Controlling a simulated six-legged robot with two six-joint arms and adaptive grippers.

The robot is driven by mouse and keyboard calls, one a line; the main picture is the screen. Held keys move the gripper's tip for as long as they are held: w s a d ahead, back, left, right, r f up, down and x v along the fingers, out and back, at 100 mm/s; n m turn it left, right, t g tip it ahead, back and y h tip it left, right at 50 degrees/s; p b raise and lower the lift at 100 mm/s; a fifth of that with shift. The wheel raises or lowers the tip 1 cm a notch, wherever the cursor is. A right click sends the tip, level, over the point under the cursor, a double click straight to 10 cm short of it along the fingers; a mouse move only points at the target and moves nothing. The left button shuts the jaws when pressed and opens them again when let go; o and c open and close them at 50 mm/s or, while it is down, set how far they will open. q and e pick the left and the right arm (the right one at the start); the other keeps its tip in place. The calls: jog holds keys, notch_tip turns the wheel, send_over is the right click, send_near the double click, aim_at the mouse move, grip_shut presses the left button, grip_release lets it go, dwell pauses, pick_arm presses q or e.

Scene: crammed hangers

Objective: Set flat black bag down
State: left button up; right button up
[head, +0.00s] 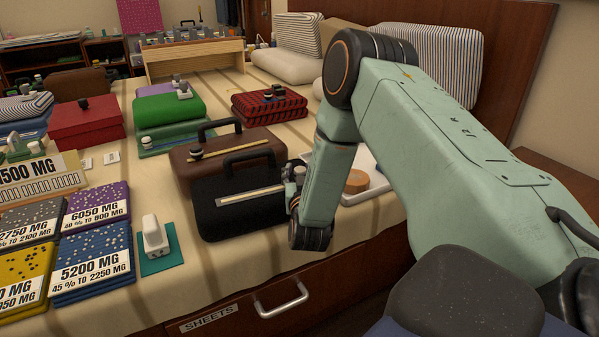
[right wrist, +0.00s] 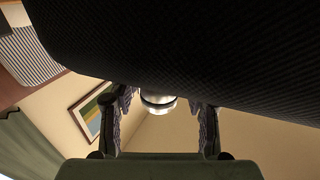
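The flat black bag (head: 240,208) is at the front of the bed, in front of a brown bag (head: 183,175). It has a black handle and a tan strip across it. I cannot tell whether its lower edge touches the bed. In the right wrist view the dark weave of the bag (right wrist: 215,50) fills the top. The fingers stand apart (right wrist: 160,120), with a silver and black knob (right wrist: 158,103) between them and visible gaps on both sides. My left gripper is out of view.
A white tray (head: 379,182) with a round orange-brown item is right of the bags, partly behind my arm. A white device on a teal mat (head: 160,258) is left of the black bag. A drawer handle (head: 282,303) sticks out below the bed's front edge.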

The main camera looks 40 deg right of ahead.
jog(key=shift+o, duration=0.2)
jog(key=shift+s+f+b, duration=0.1)
jog(key=shift+f+b, duration=0.15)
jog(key=shift+b, duration=0.15)
jog(key=p+v, duration=0.2)
jog(key=v, duration=0.5)
jog(key=shift+a+p, duration=0.4)
jog(key=shift+a, duration=0.1)
jog(key=shift+s+a, duration=0.1)
